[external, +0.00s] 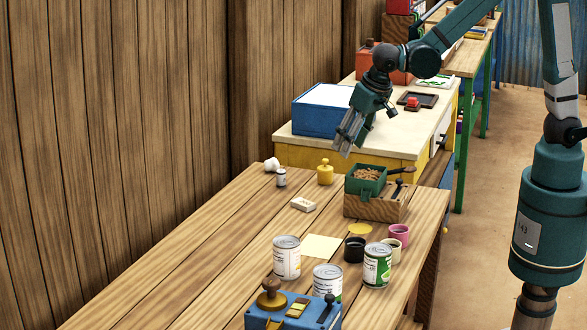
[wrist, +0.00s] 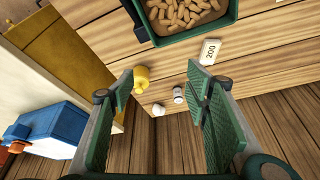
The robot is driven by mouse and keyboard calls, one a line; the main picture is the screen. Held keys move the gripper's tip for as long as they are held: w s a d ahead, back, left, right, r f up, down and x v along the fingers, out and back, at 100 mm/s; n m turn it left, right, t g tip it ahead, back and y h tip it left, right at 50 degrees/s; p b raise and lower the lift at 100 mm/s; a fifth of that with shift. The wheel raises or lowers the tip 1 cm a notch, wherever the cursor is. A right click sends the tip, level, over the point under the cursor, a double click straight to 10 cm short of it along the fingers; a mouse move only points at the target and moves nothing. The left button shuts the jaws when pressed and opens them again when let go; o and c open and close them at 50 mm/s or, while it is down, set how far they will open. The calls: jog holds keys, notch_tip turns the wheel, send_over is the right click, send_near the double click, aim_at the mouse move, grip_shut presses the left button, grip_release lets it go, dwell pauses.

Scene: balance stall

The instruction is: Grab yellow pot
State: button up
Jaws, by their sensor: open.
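The yellow pot (external: 325,173) is a small rounded pot with a knob on top. It stands upright on the wooden table near its far end. In the wrist view the yellow pot (wrist: 141,78) shows between the open fingers, closer to the left finger. My gripper (external: 348,143) is open and empty, in the air above the far end of the table, a little right of the pot and apart from it. Its two green-padded fingers (wrist: 163,104) are spread wide in the wrist view.
A green tray of brown pieces (external: 367,182) on a wooden box stands right of the pot. A blue box (external: 321,110) sits behind. Cans (external: 287,258) stand in front.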

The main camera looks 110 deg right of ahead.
aim_at(326, 167)
jog(key=d+f+m+g+p, duration=0.1)
jog(key=d+f+m, duration=0.1)
jog(key=d, duration=0.4)
jog(key=w+d+f+m+g+p, duration=0.1)
jog(key=d+f+m+p, duration=0.1)
jog(key=d+f, duration=0.3)
jog(key=shift+d+f+m+h, duration=0.3)
jog(key=shift+d+h, duration=0.1)
jog(key=shift+d, duration=0.25)
jog(key=shift+f, duration=0.1)
jog(key=shift+x, duration=1.15)
jog(key=shift+b+x, duration=0.6)
jog(key=shift+x, duration=2)
jog(key=shift+c, duration=0.5)
jog(key=c, duration=1)
